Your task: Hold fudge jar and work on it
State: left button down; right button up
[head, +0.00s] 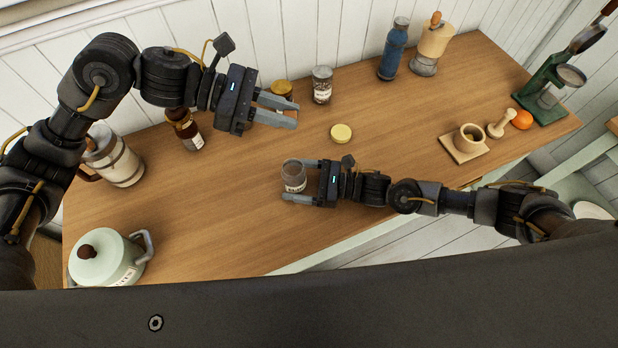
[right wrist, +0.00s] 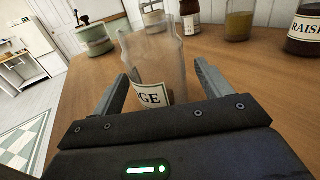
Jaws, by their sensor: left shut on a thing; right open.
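The fudge jar (head: 294,176) is a clear glass jar, upright on the wooden table, with an open top and a pale label. In the right wrist view the fudge jar (right wrist: 152,62) stands between the fingers, its label ending in "GE". My right gripper (head: 292,181) is open around the jar, a finger on each side. A round yellow lid (head: 341,133) lies flat on the table, up and right of the jar. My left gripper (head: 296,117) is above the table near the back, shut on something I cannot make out.
A raisin jar (head: 322,86), a brown bottle (head: 185,130), a blue flask (head: 393,52) and a moka pot (head: 432,45) stand at the back. A mortar (head: 468,139) stands at right.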

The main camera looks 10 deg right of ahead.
jog(key=shift+a, duration=0.15)
jog(key=shift+c, duration=0.3)
jog(key=c, duration=1.1)
jog(key=shift+c, duration=0.2)
